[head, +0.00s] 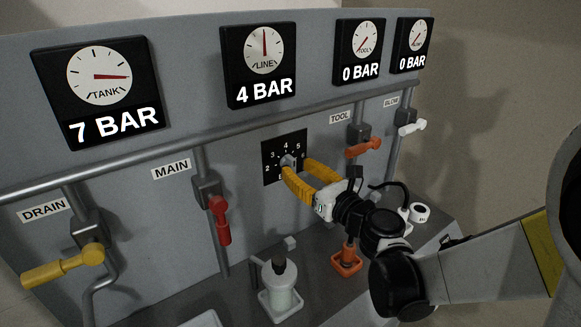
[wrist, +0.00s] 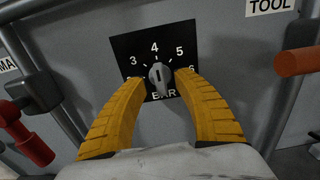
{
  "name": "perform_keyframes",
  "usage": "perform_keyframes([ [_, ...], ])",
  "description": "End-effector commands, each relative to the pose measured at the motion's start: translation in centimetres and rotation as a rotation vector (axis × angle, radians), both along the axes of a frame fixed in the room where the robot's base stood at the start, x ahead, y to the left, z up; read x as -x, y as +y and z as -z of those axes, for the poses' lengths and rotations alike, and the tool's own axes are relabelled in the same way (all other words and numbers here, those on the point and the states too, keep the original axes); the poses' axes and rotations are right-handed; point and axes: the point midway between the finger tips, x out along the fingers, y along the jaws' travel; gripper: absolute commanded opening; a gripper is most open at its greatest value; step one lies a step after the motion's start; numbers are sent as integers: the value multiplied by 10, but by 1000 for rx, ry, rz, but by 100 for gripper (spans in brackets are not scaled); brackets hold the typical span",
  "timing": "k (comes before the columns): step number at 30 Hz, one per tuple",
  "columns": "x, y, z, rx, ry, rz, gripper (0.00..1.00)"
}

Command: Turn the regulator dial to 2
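The regulator dial (wrist: 160,77) is a grey knob on a black plate (wrist: 128,46) with white numbers; 3, 4, 5 and 6 show in the wrist view. Its dark pointer mark points up toward the 4. In the head view the plate (head: 270,157) also shows a 2 at its left. My gripper (wrist: 160,80) has two yellow fingers, one on each side of the knob, with what looks like a small gap at each side. The left finger covers the 2 in the wrist view. The LINE gauge (head: 263,50) reads 4 BAR.
The TANK gauge (head: 99,77) reads 7 BAR; the TOOL gauge (head: 365,42) and a far-right gauge read 0 BAR. Red MAIN (head: 220,220), yellow DRAIN (head: 62,268) and orange TOOL (head: 363,148) handles stick out around the dial. A pale bottle-like unit (head: 280,288) stands below.

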Motion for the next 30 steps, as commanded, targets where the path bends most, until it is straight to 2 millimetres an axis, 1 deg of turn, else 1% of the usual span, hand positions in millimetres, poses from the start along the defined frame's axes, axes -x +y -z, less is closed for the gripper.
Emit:
perform_keyframes([
  [1,-6,6,2,0,0,-3,36],
  [3,-14,10,1,1,-1,-2,36],
  [6,-21,15,1,1,-1,-2,36],
  [16,-25,17,0,2,-1,-1,36],
  [17,-25,17,0,2,-1,-1,32],
  [18,-25,17,0,2,-1,-1,20],
  [20,-25,17,0,2,-1,-1,1],
  [21,-25,17,0,2,-1,-1,0],
  [30,-25,17,0,16,-11,-1,0],
])
